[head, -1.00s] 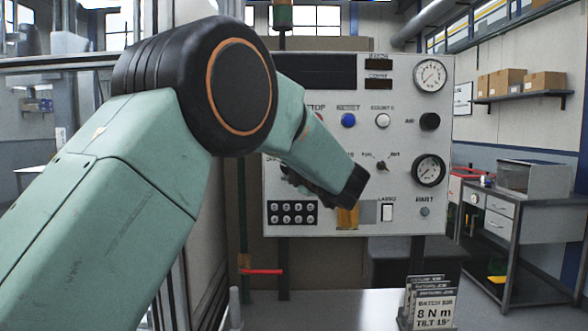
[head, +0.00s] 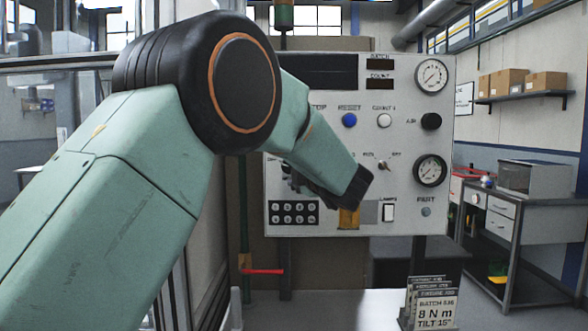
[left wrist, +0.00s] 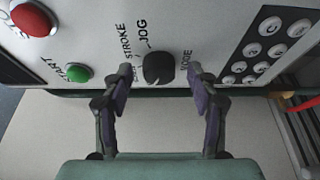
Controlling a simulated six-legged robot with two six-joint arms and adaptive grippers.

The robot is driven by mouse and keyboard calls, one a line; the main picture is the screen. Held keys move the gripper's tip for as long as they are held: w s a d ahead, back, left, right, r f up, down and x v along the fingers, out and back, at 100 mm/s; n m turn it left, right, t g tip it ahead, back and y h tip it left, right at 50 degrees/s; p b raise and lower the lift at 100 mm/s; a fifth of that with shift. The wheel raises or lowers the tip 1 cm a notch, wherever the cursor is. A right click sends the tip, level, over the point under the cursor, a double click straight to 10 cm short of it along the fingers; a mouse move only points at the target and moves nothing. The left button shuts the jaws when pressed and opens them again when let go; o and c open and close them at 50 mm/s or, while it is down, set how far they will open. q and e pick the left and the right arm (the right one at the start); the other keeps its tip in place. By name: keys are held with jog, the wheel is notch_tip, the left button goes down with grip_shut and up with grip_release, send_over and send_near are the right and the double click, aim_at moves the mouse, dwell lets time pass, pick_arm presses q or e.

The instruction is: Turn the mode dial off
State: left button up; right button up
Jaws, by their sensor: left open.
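The mode dial is a round black knob (left wrist: 158,68) on the pale control panel (head: 335,105). In the left wrist view it sits between the fingertips, with STROKE and JOG lettering beside it; which mark it points to is not clear. My left gripper (left wrist: 161,76) is open, one finger on each side of the dial, with a gap visible on both sides. Whether the fingertips reach the panel face I cannot tell. In the head view my left arm reaches to the panel's lower left and hides the dial. My right gripper is not in view.
In the left wrist view, a red button (left wrist: 33,19), a green START button (left wrist: 78,73) and a black keypad (left wrist: 268,45) surround the dial. The head view shows a small run toggle (head: 384,165), two gauges and a card stand (head: 433,303) below the panel.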

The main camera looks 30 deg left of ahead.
pick_arm(q)
jog(key=v, duration=0.7)
jog(key=shift+r, duration=0.1)
